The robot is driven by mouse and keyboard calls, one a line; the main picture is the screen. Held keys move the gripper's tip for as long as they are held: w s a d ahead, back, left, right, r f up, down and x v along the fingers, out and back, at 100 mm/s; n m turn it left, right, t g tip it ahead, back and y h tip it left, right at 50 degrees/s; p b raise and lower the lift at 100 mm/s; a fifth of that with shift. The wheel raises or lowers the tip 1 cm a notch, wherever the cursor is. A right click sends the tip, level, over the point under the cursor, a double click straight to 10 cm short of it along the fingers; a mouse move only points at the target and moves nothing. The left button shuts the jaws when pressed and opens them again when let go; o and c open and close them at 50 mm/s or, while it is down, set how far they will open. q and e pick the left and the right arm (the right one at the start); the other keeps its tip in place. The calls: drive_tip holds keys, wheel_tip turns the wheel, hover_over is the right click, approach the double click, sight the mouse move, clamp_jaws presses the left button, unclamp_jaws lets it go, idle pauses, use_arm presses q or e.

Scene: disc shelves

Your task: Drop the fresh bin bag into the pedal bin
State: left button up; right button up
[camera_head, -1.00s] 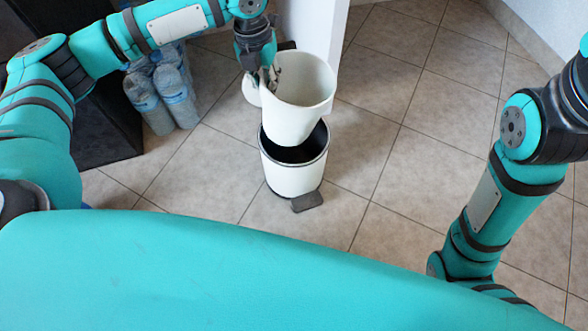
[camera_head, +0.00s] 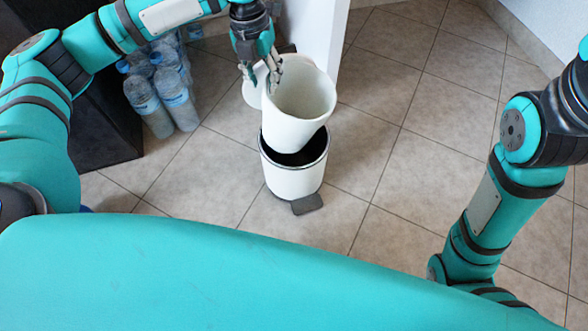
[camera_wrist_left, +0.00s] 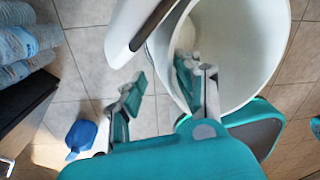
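The fresh bin bag (camera_head: 290,132) looks like a white, open-topped, bucket-shaped liner. It is tilted, with its lower end at the mouth of the white pedal bin (camera_head: 292,182) and most of it above the dark rim. How deep its bottom reaches is hidden. My left gripper (camera_head: 262,78) is at the bag's upper left rim with its fingers spread. In the left wrist view the fingers (camera_wrist_left: 165,92) stand apart, one inside the bag (camera_wrist_left: 236,50) and one outside its wall. My right arm shows at the right, but its gripper is out of view.
The bin's white raised lid (camera_head: 252,92) stands behind it at the left, and its grey pedal (camera_head: 307,204) is in front. Several water bottles (camera_head: 160,98) stand by a dark cabinet (camera_head: 100,130) at the left. A white wall edge (camera_head: 318,30) is behind. The tiled floor is clear at right.

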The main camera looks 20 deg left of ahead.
use_arm(q)
wheel_tip(320, 180, up, 9)
drive_tip(key=shift+a, duration=0.35)
drive_tip(key=shift+f, duration=0.1)
